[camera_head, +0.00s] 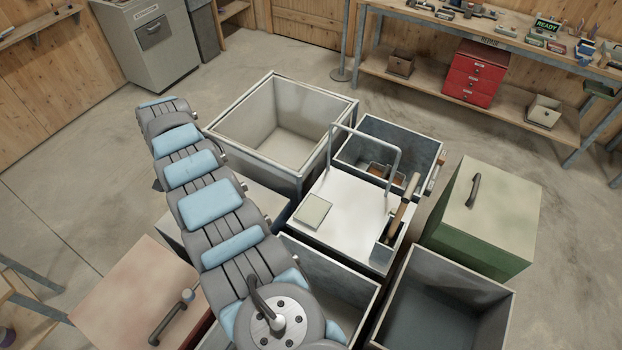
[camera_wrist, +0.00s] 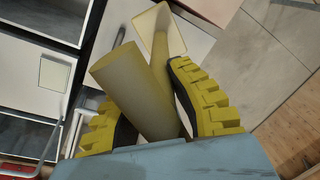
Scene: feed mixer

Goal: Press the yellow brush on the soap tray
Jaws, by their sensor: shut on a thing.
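My gripper (camera_wrist: 160,110), with yellow ridged fingers, is shut on a pale yellow thing with a thick round handle (camera_wrist: 135,85), which I take for the yellow brush. A flared, light-edged part of it shows at the top of the wrist view; no bristles are visible. A flat pale green pad or shallow tray (camera_head: 313,211), perhaps the soap tray, lies on the white top at its left corner. It also shows at the left of the wrist view (camera_wrist: 55,73), apart from the brush. My gripper and the brush are not visible in the head view.
The white top (camera_head: 350,215) carries a tall metal hoop (camera_head: 365,140) and a slot holding a wooden-handled tool (camera_head: 403,205). Open bins surround it, including a large pale one (camera_head: 280,120). A green lidded box (camera_head: 485,215) stands right, a reddish lidded one (camera_head: 140,300) at lower left.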

